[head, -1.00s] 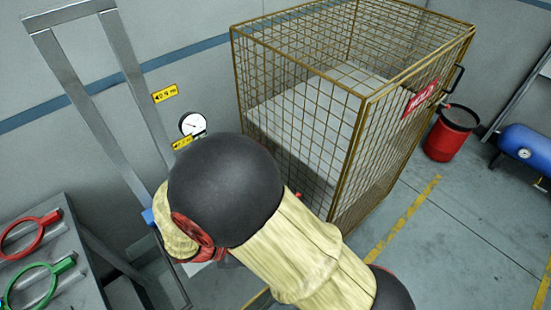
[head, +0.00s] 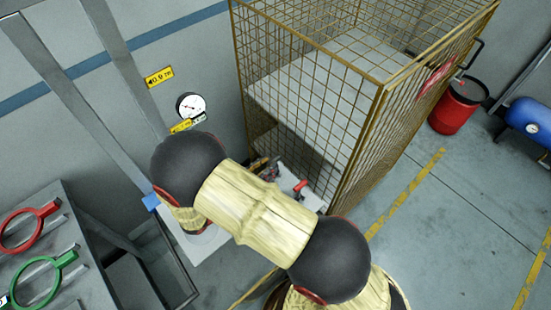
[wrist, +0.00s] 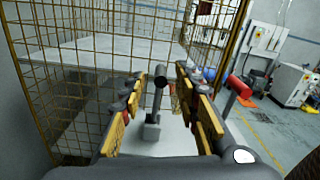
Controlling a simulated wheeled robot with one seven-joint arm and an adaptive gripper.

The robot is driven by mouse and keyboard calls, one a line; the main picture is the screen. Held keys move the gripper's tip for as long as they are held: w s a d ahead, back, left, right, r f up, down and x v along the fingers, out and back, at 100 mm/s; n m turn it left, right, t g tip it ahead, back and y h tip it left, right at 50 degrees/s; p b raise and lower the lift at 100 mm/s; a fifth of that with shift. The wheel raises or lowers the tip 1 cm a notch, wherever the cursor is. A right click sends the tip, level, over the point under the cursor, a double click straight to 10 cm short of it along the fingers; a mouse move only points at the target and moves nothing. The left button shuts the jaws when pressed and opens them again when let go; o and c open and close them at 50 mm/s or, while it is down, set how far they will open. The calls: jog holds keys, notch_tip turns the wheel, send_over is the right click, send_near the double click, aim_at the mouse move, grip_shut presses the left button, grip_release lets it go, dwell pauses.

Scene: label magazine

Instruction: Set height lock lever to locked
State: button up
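In the wrist view a grey lever-like post (wrist: 157,100) with a dark round end rises from a small grey block on a pale plate. I take it for the height lock lever; no lock marking is readable. My gripper (wrist: 160,97) is open, its yellow-padded fingers apart on either side of the post. I see gaps on both sides; contact cannot be told. In the head view my arm hides most of the gripper, and only small yellow and dark parts (head: 265,166) show. A small red part (head: 300,187) shows beside them, its identity unclear.
A yellow wire cage (head: 376,110) with pale shelves stands just beyond. A round gauge (head: 190,105) and yellow labels are on the wall. A tool board (head: 70,235) with red and green rings is at left. A red drum (head: 459,105) stands right, with clear floor before it.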

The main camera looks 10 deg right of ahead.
aim_at(275, 158)
jog(key=shift+x, duration=2.1)
jog(key=shift+c, duration=0.2)
jog(key=c, duration=0.7)
grip_shut()
